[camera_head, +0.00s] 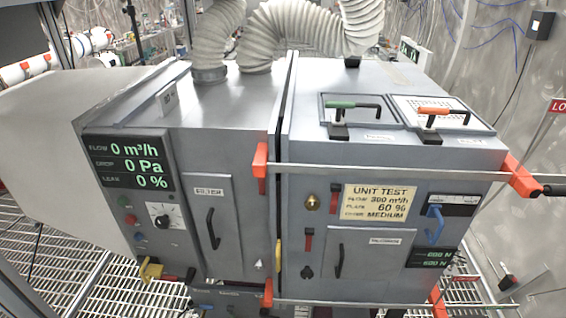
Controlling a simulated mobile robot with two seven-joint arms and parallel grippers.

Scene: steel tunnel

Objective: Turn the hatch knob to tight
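A grey steel cabinet (230,105) fills the middle of the view. A small dark knob (307,271) sits low on its right front face, left of a closed door (372,268) with a black handle. A brass knob (312,202) sits higher up, and a red-topped lever (308,240) is between the two. I cannot tell which knob is the hatch knob, and no "tight" mark is readable. Two top hatches carry a green handle (341,105) and an orange handle (428,110). Neither of my grippers is in view.
A display (128,163) reads 0 m³/h, 0 Pa and 0 %, above a white dial (164,215). A UNIT TEST label (380,202) is on the right. Long steel bars (400,173) with red ends cross the front. Ribbed hoses (310,28) rise behind; the floor is grating.

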